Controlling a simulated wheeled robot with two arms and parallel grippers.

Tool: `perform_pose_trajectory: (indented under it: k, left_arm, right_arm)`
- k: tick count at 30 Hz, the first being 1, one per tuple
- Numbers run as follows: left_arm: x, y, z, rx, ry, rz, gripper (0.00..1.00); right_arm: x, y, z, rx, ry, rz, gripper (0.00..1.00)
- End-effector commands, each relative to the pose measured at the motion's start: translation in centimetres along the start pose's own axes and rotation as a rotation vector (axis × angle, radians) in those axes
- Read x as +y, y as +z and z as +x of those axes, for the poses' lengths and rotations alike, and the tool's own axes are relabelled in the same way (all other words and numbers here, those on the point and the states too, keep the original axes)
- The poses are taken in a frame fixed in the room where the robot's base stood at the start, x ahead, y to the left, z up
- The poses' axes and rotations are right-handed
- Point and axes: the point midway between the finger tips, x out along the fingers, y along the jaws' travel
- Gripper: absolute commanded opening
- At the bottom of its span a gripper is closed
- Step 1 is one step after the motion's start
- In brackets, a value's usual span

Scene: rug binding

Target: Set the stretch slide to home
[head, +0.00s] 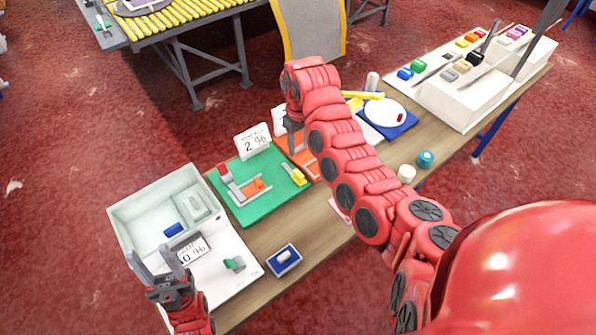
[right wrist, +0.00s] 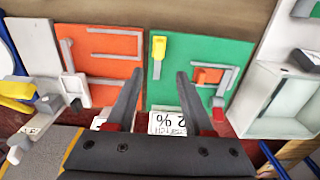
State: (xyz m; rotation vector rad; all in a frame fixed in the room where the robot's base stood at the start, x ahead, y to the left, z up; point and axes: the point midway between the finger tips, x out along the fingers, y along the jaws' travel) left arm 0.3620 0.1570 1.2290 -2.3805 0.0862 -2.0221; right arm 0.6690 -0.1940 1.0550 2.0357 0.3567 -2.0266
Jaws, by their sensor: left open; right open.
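A green panel (head: 260,203) lies on the table with a grey track, an orange block (head: 251,188) in the track and a yellow lever (head: 299,177) at its right edge. My left gripper (head: 148,253) is open and empty, near the white tray's front.
A blue base with a white disc (head: 385,112) and a teal cylinder (head: 425,159) are to the right.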

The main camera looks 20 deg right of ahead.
Motion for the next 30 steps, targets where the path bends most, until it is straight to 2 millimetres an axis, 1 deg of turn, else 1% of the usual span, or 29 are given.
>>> perform_pose_trajectory:
  k: [1,6,9,12,15,18,21,30]
  left_arm:
    - [0.0,0.0,0.0,0.001,0.000,0.000,0.50]
    - [0.1,0.2,-1.1,0.001,0.000,0.000,0.50]
    - [0.1,0.4,-2.3,0.001,0.000,0.000,0.50]
    - [0.2,0.6,-3.5,0.001,0.000,0.000,0.50]
    - [0.2,0.8,-4.5,0.001,0.000,0.000,0.50]
    - [0.2,0.9,-5.1,0.001,0.000,0.000,0.50]
    - [0.3,0.9,-5.4,0.001,0.000,0.000,0.50]
    - [0.3,0.9,-5.3,0.002,0.000,0.000,0.50]
  right_arm:
    - [0.0,0.1,1.2,-0.005,-0.002,0.001,0.53]
    - [0.0,0.1,5.7,-0.003,0.000,0.001,0.53]
    - [0.0,0.1,8.2,-0.003,0.000,0.000,0.53]
    - [0.0,0.0,10.5,-0.001,0.000,-0.001,0.53]
    - [0.0,0.0,12.1,-0.001,0.000,0.000,0.53]
    - [0.0,0.0,13.1,0.000,0.001,0.001,0.53]
    - [0.0,0.0,13.6,0.002,0.001,0.001,0.53]
    - [0.0,0.0,13.6,0.002,0.001,0.001,0.53]
